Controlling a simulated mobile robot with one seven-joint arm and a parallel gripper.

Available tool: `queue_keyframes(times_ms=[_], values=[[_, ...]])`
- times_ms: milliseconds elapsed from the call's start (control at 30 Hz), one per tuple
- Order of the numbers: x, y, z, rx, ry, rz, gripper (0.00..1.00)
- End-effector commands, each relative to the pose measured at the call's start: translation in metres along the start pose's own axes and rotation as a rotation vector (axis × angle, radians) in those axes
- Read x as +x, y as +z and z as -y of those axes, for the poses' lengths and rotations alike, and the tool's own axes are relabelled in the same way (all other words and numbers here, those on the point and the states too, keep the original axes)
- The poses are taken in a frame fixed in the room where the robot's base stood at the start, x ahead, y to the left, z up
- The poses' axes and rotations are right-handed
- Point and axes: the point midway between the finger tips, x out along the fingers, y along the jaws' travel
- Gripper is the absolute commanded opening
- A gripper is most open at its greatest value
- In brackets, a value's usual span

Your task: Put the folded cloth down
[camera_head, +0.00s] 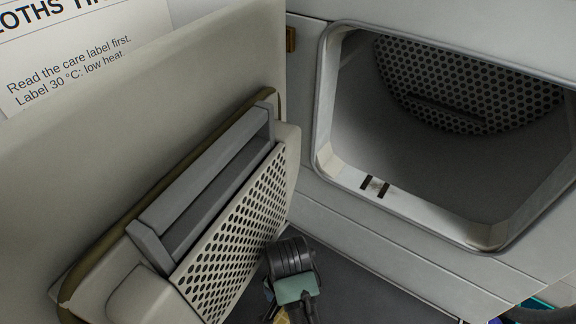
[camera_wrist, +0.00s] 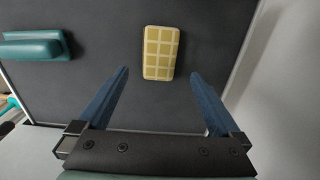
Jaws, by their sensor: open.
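The folded cloth is most likely the small yellow block with a pale grid pattern (camera_wrist: 160,53) in the wrist view. It lies on a dark flat surface (camera_wrist: 110,30), ahead of and between the tips of my gripper (camera_wrist: 159,73). My gripper's two blue fingers are spread wide, with a gap on each side of the cloth; neither finger touches it. In the head view my arm shows at the bottom centre, and the fingers and cloth cannot be made out clearly there.
The dryer drum opening (camera_head: 345,178) is at the right, empty where visible. Its open door (camera_head: 150,170) stands at the left, close to my arm. A teal object (camera_wrist: 40,46) lies left of the cloth. A pale wall (camera_wrist: 275,90) borders the surface at the right.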

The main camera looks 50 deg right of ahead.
Motion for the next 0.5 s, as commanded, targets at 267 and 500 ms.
queue_keyframes(times_ms=[267, 500], values=[[-0.032, 0.0, 0.001, 0.0, -0.001, -0.001, 1.0], [-0.035, 0.0, 0.0, 0.0, 0.001, 0.001, 1.0]])
